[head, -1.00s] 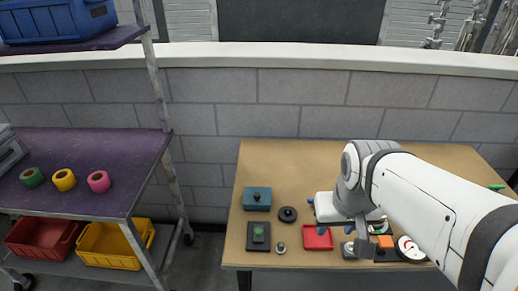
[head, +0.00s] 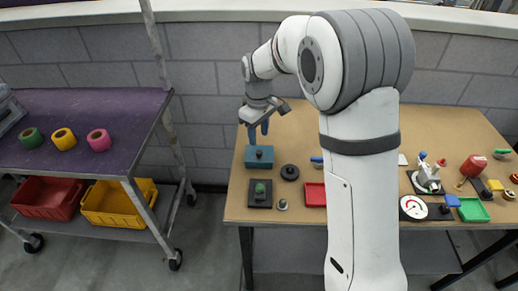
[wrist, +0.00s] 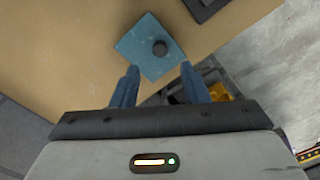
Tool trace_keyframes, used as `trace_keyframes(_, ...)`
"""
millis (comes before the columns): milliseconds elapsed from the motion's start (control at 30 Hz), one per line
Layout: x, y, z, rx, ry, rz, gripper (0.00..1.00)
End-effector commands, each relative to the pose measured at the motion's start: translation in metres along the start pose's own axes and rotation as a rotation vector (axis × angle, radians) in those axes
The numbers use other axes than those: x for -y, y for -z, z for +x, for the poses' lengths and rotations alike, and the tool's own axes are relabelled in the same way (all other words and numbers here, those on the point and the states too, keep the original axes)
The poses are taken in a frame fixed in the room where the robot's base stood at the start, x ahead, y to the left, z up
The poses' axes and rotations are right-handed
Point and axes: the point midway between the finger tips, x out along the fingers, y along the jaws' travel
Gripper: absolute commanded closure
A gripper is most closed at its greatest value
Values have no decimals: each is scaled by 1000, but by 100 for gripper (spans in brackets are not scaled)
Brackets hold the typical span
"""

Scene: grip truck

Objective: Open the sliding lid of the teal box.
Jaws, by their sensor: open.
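The teal box (head: 259,157) sits at the back left of the wooden table in the head view. My gripper (head: 258,130) has blue fingers pointing down above the box. The fingers (wrist: 158,68) are apart with nothing between them in the wrist view.
A black round piece (head: 290,172), a dark block with a green button (head: 260,193) and a red tray (head: 314,194) stand near the box. A purple-topped cart (head: 85,130) stands left of the table. My arm hides the table's middle.

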Motion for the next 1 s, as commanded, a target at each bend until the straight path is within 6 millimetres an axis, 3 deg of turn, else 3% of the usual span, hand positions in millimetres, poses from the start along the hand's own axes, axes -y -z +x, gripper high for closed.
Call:
trace_keyframes(300, 0, -1, 48, 4, 3, 0, 59)
trace_keyframes(500, 0, -1, 70, 2, 1, 2, 59)
trace_keyframes(833, -1, -1, 74, 0, 0, 3, 59)
trace_keyframes(1000, -1, -1, 74, 0, 0, 3, 72)
